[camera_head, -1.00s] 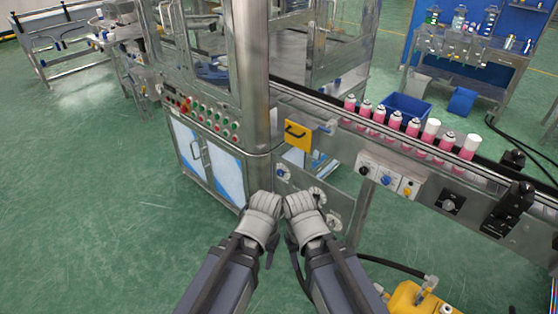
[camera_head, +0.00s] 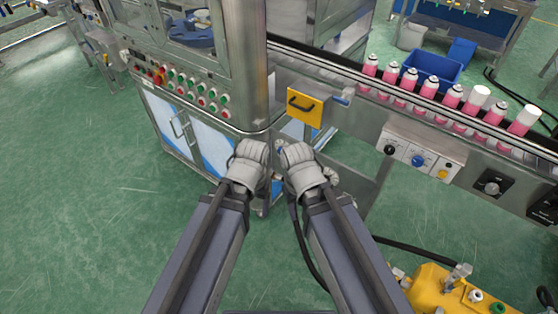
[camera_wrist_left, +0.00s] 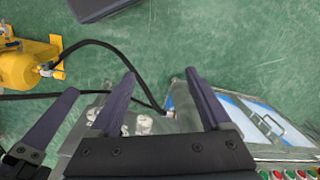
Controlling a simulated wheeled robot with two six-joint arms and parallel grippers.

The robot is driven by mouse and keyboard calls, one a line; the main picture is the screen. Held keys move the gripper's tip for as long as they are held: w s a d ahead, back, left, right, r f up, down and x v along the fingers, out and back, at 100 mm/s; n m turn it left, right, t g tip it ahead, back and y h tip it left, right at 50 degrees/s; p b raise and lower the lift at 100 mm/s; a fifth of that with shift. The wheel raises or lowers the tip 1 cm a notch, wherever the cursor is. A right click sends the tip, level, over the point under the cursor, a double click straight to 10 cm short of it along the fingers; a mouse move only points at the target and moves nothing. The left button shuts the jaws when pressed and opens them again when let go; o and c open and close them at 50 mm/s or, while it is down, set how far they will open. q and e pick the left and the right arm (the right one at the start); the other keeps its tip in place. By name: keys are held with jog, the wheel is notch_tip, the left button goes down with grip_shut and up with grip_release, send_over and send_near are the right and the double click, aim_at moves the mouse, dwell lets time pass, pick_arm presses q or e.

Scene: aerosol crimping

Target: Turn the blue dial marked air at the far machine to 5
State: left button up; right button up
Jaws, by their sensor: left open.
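A blue dial (camera_head: 418,161) sits on a light panel on the side of the conveyor, between a black knob (camera_head: 390,149) and a yellow one (camera_head: 443,174). I cannot read any label or the dial's setting. My left gripper (camera_head: 250,150) is in front of the machine's cabinet, well left of this dial and touching nothing that I can see. In the left wrist view its two dark fingers (camera_wrist_left: 165,82) are apart and empty. My right gripper (camera_head: 295,155) is close beside it, seen from behind, so its fingertips are hidden. Whitish round dials (camera_wrist_left: 135,122) show behind the left fingers.
A cabinet with rows of buttons (camera_head: 190,88) stands at left. Several pink cans (camera_head: 405,85) stand along the conveyor. A yellow unit (camera_head: 440,290) with a hose is on the floor at lower right.

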pick_arm(q)
jog(key=w+a+f+n+b, duration=0.1)
jog(key=w+a+f+b, duration=0.15)
jog(key=f+b, duration=0.75)
jog(key=w+a+f+n+b, duration=0.1)
jog(key=a+f+b, duration=0.2)
jog(key=f+b, duration=0.65)
jog(key=m+t+h+b, duration=0.5)
jog(key=t+h+b, duration=0.3)
jog(key=t+h, duration=0.25)
send_near(281, 152)
jog(key=d, duration=0.1)
jog(key=shift+y, duration=0.35)
jog(key=b+x, duration=0.3)
jog(key=x, duration=0.5)
jog(key=shift+w+f, duration=0.15)
jog(key=shift+w, duration=0.15)
